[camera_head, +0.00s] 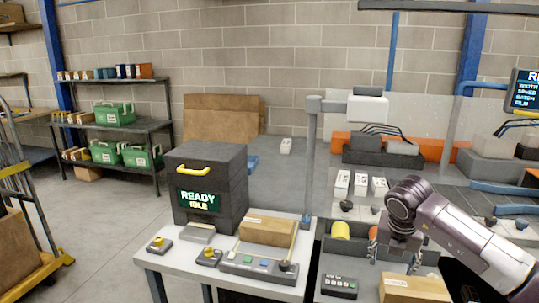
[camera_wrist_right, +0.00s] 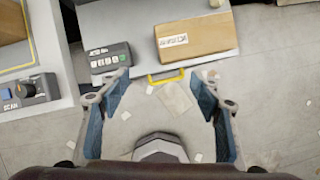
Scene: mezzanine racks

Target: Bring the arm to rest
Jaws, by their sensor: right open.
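My right arm comes in from the right edge of the head view, bent at a dark rounded joint. My right gripper (camera_head: 388,252) hangs at its end, above the low grey station beside the white table. In the right wrist view my right gripper (camera_wrist_right: 160,88) has its two blue-padded fingers wide apart, with nothing between them but floor showing. A labelled cardboard box (camera_wrist_right: 195,36) lies beyond the fingertips, apart from them. My left arm and gripper are not in view.
The white table (camera_head: 165,262) carries a dark machine (camera_head: 208,185) reading "READY IDLE", a cardboard box (camera_head: 267,230) and button panels. A keypad (camera_head: 339,286) and another box (camera_head: 414,289) sit on the grey station. A grey post (camera_head: 312,160) stands left of my arm. Open floor lies at left.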

